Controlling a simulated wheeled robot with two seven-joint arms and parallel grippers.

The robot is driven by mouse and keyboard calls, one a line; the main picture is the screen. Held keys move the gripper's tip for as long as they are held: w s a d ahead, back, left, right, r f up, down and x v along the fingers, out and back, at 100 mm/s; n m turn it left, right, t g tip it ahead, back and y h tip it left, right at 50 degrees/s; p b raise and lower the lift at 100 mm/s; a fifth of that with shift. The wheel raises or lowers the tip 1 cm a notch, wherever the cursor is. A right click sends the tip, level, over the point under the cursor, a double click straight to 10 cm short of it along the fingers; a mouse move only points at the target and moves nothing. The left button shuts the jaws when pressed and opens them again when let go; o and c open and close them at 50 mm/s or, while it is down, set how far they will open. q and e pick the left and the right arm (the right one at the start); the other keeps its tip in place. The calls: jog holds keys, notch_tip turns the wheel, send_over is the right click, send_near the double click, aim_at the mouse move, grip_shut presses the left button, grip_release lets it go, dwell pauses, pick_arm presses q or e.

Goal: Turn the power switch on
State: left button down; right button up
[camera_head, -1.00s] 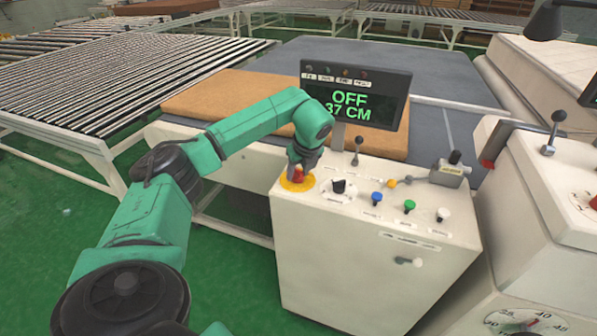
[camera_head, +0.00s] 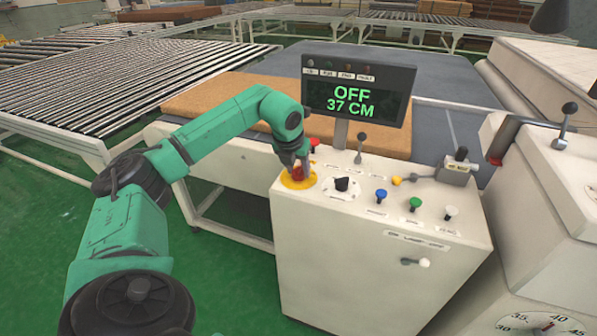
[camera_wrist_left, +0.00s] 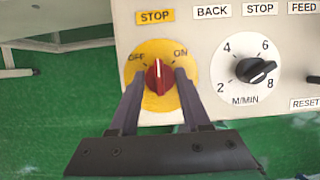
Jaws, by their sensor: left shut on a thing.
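The power switch is a red knob (camera_wrist_left: 158,88) on a round yellow plate marked OFF and ON. In the left wrist view its pointer is about upright, between the two marks. In the head view the red knob (camera_head: 297,174) and its yellow plate (camera_head: 287,183) sit at the left end of the white console top. My left gripper (camera_head: 294,163) reaches down over the knob, its two fingers (camera_wrist_left: 161,78) on either side of it, shut on it. The display (camera_head: 355,90) reads OFF and 37 CM. My right gripper is not in view.
Beside the switch are a black speed dial (camera_wrist_left: 252,70), a red button (camera_head: 314,144), a small lever (camera_head: 360,147) and blue (camera_head: 380,195), green (camera_head: 415,203) and white (camera_head: 450,212) buttons. A roller conveyor (camera_head: 120,85) and brown mattress (camera_head: 195,100) lie behind. Another white machine stands at right.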

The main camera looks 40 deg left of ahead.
pick_arm(q)
jog(key=m+h, duration=0.1)
jog(key=m, duration=0.2)
jog(key=shift+a+m, duration=0.1)
jog(key=shift+m, duration=0.3)
jog(key=m+h+p, duration=0.1)
jog(key=m+h, duration=0.1)
jog(key=m, duration=0.3)
jog(key=shift+a+r+p, duration=0.1)
jog(key=shift+a+p, duration=0.05)
jog(key=shift+p, duration=0.15)
jog(key=shift+c, duration=1.8)
grip_release()
jog(key=v, duration=1.4)
jog(key=shift+a+r, duration=0.25)
jog(key=shift+a, duration=0.05)
